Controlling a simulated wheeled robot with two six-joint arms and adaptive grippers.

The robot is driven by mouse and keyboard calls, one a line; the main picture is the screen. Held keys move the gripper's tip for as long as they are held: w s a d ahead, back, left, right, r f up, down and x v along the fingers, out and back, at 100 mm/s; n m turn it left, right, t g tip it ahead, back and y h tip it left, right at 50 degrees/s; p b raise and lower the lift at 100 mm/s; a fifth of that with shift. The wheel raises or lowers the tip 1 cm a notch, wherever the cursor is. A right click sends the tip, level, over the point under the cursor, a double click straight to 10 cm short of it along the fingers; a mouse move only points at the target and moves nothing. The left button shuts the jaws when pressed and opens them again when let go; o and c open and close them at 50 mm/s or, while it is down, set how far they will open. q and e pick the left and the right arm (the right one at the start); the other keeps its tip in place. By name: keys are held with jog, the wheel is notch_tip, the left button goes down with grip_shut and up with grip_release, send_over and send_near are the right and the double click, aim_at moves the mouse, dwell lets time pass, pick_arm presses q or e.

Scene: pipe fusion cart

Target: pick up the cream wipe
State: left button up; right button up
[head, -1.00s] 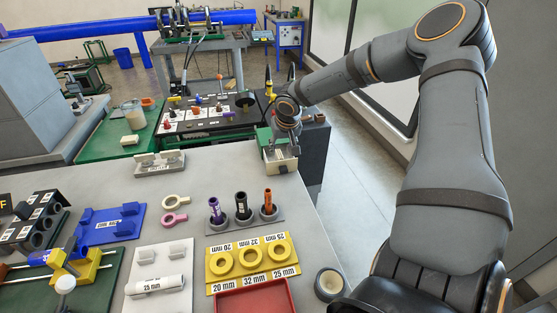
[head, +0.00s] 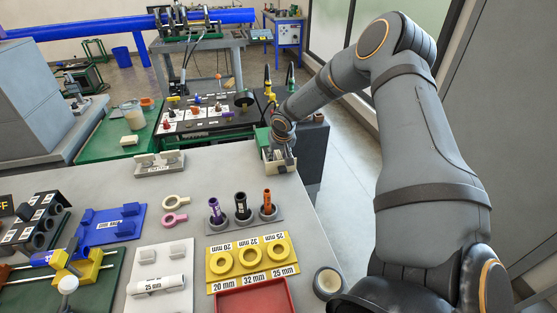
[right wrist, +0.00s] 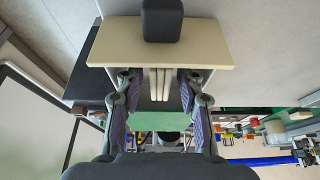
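The cream wipe shows in the right wrist view as thin upright cream strips (right wrist: 160,84), one or more pieces, inside a small box. The box (head: 279,166) has a cream front and a green back, and stands at the far right corner of the grey bench. My right gripper (head: 281,150) is at the box from above. In the right wrist view its fingers (right wrist: 158,84) are open, one on each side of the strips, with gaps visible. In the head view the gripper hides the strips. My left gripper is not in view.
The box's cream front panel (right wrist: 210,45) carries a dark block (right wrist: 161,20). A dark cabinet (head: 312,150) stands right of the box. A grey holder (head: 160,164) is to the left. The bench between them is clear. Three upright pipe pieces (head: 242,207) stand nearer.

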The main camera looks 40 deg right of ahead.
aim_at(279, 155)
jog(key=c, duration=0.6)
jog(key=shift+r, duration=0.25)
jog(key=r+p, duration=0.1)
jog(key=r, duration=0.1)
jog(key=r+p, duration=0.1)
jog(key=r, duration=0.1)
jog(key=r+p, duration=0.1)
jog(key=r, duration=0.1)
jog(key=shift+s+a+r+p, duration=0.15)
jog(key=shift+s+r+p, duration=0.1)
jog(key=shift+r+p, duration=0.15)
jog(key=s+a+p, duration=0.2)
jog(key=s+p, duration=0.1)
jog(key=s, duration=0.2)
jog(key=s+a+p, duration=0.3)
jog(key=s+p, duration=0.1)
jog(key=s, duration=0.1)
jog(key=s+a+p, duration=0.3)
jog(key=s, duration=0.2)
jog(key=shift+s+a+f, duration=0.1)
jog(key=shift+a+f, duration=0.1)
jog(key=shift+f, duration=0.05)
